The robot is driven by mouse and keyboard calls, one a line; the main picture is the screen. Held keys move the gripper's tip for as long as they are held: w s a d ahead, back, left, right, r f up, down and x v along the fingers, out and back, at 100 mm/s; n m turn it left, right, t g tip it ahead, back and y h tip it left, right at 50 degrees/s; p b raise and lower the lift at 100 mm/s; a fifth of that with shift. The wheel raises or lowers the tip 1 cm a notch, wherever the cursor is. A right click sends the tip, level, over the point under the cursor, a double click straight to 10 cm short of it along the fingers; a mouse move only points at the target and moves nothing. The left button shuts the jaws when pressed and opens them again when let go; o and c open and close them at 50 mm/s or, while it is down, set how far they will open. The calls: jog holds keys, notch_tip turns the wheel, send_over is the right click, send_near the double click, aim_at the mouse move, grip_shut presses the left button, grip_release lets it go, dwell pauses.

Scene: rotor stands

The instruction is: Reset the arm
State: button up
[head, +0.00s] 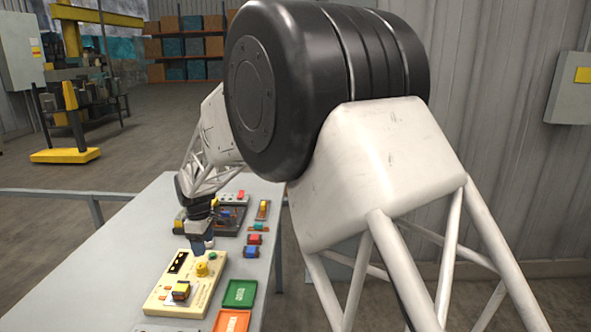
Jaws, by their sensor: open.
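My gripper (207,245) shows small in the head view, pointing down at the far end of a cream board (165,300) on the table. It is open, and I see nothing held in it. Its fingertips are dark and small, and I cannot tell whether they touch the board. A round yellow part (201,269) stands on the board just nearer than the gripper. A yellow and dark block (181,290) sits on the board's near part. My arm's large links fill the middle and right of the view.
The grey table (95,275) has bare room on its left. A green tray (240,294) and an orange tray (232,321) lie right of the board. Blue (250,252) and red (255,238) blocks lie near the right edge. A dark tray (232,222) with parts stands behind the gripper.

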jog(key=s+d+r+m, duration=0.3)
jog(key=s+d+r, duration=0.2)
jog(key=d, duration=0.5)
jog(key=s+d+r+m+t, duration=0.1)
jog(key=s+d+r+m, duration=0.3)
jog(key=d, duration=0.6)
jog(key=s+d+r+m, duration=0.1)
jog(key=s+d+r, duration=0.45)
jog(key=d, duration=0.55)
jog(key=s+d+f+m, duration=0.1)
jog(key=s+d+m, duration=0.4)
jog(key=s+d, duration=0.4)
jog(key=s+d+f+m+t, duration=0.1)
jog(key=s+d+m, duration=0.3)
jog(key=s+d, duration=0.5)
jog(key=s, duration=0.8)
jog(key=shift+s+m+t, duration=0.15)
jog(key=shift+m+t, duration=0.15)
jog(key=shift+m, duration=0.1)
